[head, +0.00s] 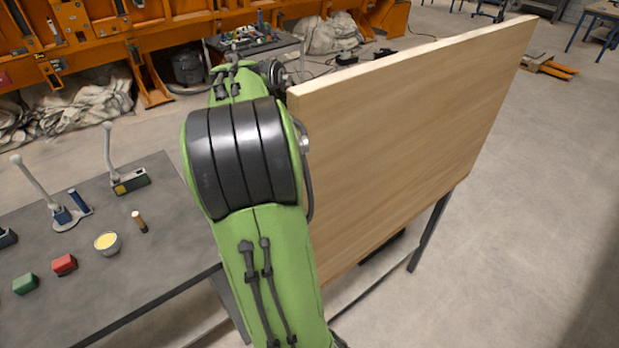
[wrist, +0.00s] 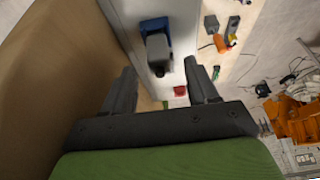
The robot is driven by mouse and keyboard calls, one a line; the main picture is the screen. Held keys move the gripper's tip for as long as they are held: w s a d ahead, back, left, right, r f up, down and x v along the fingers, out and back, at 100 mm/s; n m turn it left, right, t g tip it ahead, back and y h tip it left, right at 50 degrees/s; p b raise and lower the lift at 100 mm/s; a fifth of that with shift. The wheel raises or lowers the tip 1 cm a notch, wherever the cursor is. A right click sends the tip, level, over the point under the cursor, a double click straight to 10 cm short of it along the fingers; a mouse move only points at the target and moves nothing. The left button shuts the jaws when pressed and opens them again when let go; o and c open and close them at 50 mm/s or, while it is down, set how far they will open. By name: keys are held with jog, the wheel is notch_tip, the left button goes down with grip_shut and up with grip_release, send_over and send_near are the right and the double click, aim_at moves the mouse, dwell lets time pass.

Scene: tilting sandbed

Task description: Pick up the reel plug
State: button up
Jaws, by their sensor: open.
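No object in view can be named the reel plug with certainty. In the wrist view, a grey block-like part with a blue piece (wrist: 156,42) lies beyond my fingertips, on a pale surface; it may be the plug, but I cannot tell. My gripper (wrist: 160,68) is open, with its two dark fingers apart and nothing between them. A small red object (wrist: 180,91) shows beyond the gap, near the right finger. In the head view my gripper is hidden behind my green arm. A cluttered dark table (head: 255,45) stands behind the arm, with several small items too small to name.
A large upright wooden board (head: 400,130) stands right of my arm. Open floor lies right of the board.

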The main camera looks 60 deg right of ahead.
jog(key=x, duration=0.3)
jog(key=shift+a, duration=0.1)
jog(key=shift+f, duration=0.2)
jog(key=shift+r, duration=0.1)
jog(key=c, duration=0.3)
grip_shut()
notch_tip(320, 180, up, 28)
jog(key=p, duration=0.6)
jog(key=shift+p, duration=0.4)
